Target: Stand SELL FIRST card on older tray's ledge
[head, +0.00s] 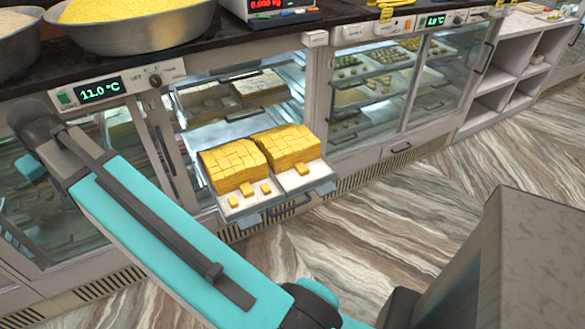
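Two trays of cut yellow sweets stand side by side on a shelf pulled out of the open display case in the head view. The left tray (233,212) has several loose pieces on its pale front ledge. The right tray (318,175) has a loose piece at its front. I cannot tell which tray is older, and no date marking is readable. I cannot make out a SELL FIRST card. My teal arm crosses the lower left, but my gripper is out of view.
A metal bowl of yellow grains (140,38) and a scale with a red display (268,8) stand on the dark counter (205,55). A controller (100,90) reads 11.0 °C. A closed glass case (440,65) stands right. The striped floor (400,215) in front is clear.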

